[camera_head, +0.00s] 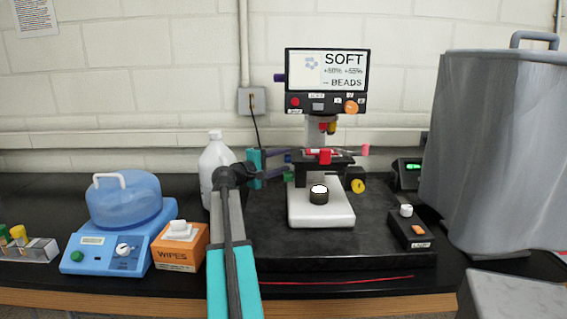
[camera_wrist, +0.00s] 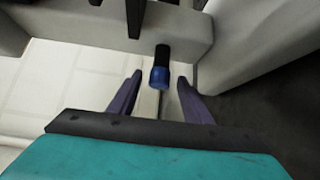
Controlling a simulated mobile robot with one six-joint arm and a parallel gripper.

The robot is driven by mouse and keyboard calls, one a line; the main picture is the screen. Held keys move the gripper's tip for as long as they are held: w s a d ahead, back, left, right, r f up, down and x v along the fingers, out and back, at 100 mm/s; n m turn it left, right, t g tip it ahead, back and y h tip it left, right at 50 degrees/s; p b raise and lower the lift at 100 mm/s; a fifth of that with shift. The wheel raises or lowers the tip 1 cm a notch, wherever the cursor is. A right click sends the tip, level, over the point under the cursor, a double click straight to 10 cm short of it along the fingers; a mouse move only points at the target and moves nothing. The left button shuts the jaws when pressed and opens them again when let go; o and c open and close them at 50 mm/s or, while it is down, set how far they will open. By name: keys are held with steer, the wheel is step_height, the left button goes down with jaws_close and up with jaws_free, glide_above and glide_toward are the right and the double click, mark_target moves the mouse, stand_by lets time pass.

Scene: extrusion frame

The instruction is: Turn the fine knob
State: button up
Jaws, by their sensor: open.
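In the wrist view a small blue knob (camera_wrist: 159,78) on a black shaft sticks out from a pale grey body. My gripper (camera_wrist: 160,84) is open, with one purple finger on each side of the knob and a visible gap to both. I cannot tell how deep the knob sits between the fingertips. In the head view my gripper (camera_head: 290,163) is at the left side of the microscope (camera_head: 321,205), by its stage. The blue knob cannot be made out clearly there. A yellow knob (camera_head: 358,186) shows on the microscope's right side.
The microscope stands on a black slab (camera_head: 340,245) with a small control box (camera_head: 410,232) at right. A white bottle (camera_head: 214,165), wipes box (camera_head: 180,248) and blue centrifuge-like device (camera_head: 120,225) stand left of my arm. A large grey-covered object (camera_head: 495,150) fills the right.

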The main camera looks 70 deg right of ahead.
steer(key=b+v, duration=0.1)
steer(key=v, duration=1.2)
steer(key=shift+a, duration=0.2)
steer(key=shift+f, duration=0.2)
steer(key=d+r+n+y+p, duration=0.2)
steer(key=d+r+p, duration=0.1)
steer(key=p, duration=0.7)
steer(key=shift+p, duration=0.35)
steer(key=p+x, duration=0.1)
steer(key=x, duration=0.3)
steer(key=p+x, duration=0.1)
steer(key=x, duration=0.4)
steer(key=p+x, duration=0.1)
steer(key=x, duration=0.3)
steer(key=shift+d+f, duration=0.3)
steer(key=shift+f, duration=0.1)
